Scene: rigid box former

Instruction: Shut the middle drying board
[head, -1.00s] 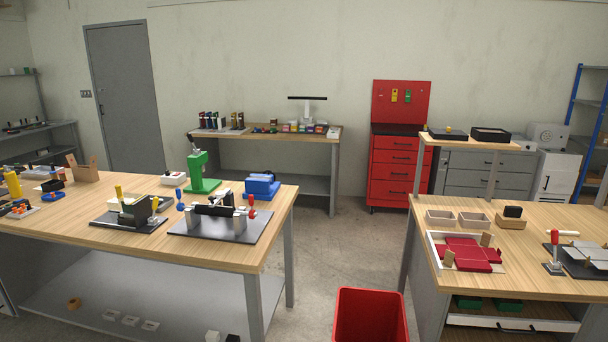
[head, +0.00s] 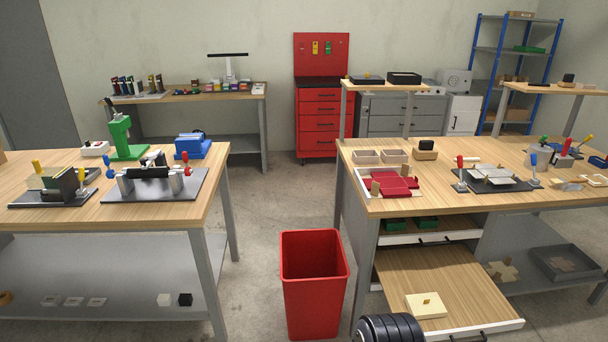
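Under the right bench, a wide wooden drying board (head: 425,281) with a pale front edge and a dark handle is pulled far out. A cream block with a small yellow-brown knob (head: 426,305) lies on it. Above it, another board with a white front (head: 432,237) and dark handle stands out much less, with green pieces on it. I cannot tell from the picture which other boards sit below, as the lower part is cut off. My gripper is not in view.
A red bin (head: 313,285) stands on the floor left of the pulled-out board. A dark ribbed part shows at the bottom edge before the board's left corner. The right bench (head: 395,205) carries red parts and fixtures. Floor between the benches is clear beyond the bin.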

